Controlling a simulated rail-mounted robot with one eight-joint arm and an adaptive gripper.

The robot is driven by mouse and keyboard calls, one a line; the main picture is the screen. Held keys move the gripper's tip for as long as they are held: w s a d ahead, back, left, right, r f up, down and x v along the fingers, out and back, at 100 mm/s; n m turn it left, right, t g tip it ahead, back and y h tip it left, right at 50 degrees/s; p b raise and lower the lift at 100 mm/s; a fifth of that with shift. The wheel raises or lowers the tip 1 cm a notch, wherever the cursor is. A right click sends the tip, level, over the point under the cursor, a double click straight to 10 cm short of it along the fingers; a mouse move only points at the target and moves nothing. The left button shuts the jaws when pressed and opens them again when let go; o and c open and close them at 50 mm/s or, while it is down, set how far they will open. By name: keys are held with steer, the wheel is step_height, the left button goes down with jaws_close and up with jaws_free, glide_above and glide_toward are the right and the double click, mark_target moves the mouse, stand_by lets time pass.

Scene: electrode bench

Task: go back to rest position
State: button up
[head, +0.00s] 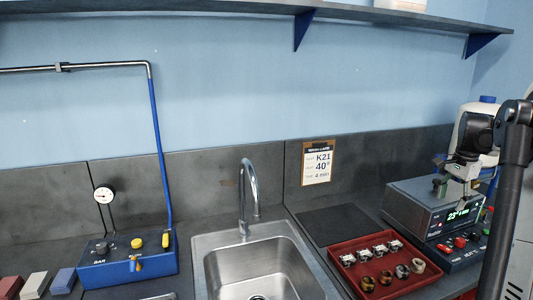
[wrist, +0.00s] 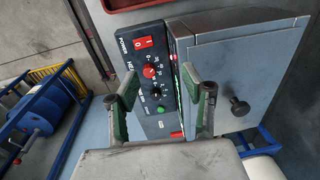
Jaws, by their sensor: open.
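My gripper (head: 453,190) is at the right of the head view, in front of or above the grey box with a green display (head: 457,216); the gap between them is hard to judge. In the wrist view my gripper (wrist: 168,90) has its two green-padded fingers apart, with nothing held between them. Beyond the fingers is a dark control panel (wrist: 150,70) with a red switch, knobs and a green button. A grey door with a black knob (wrist: 239,106) is beside it. My dark arm link covers the far right of the head view.
A red tray (head: 345,250) holding several small parts stands right of the steel sink (head: 228,262) and its faucet (head: 247,185). A blue valve box (head: 128,270) is at left. A shelf (head: 200,7) runs overhead.

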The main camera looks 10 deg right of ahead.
steer(key=s+a+r+n+t, duration=0.1)
steer(key=a+r+n, duration=0.15)
steer(key=a, duration=0.75)
steer(key=s+a+r+n+t, duration=0.1)
steer(key=a+r+n, duration=0.15)
steer(key=a, duration=0.85)
steer(key=s+a+r+n+t, duration=0.1)
steer(key=a+r+n, duration=0.15)
steer(key=a, duration=0.75)
steer(key=s+a+f+n+t, duration=0.1)
steer(key=s+a+f+n, duration=0.4)
steer(key=s+a, duration=0.3)
steer(key=s+a+f+n+t, duration=0.2)
steer(key=s+a+f+n, duration=0.2)
steer(key=s+a, duration=0.4)
steer(key=a, duration=0.5)
steer(key=shift+a+f+n+y, duration=0.3)
steer(key=shift+a+f+n, duration=0.05)
steer(key=shift+a+f, duration=0.05)
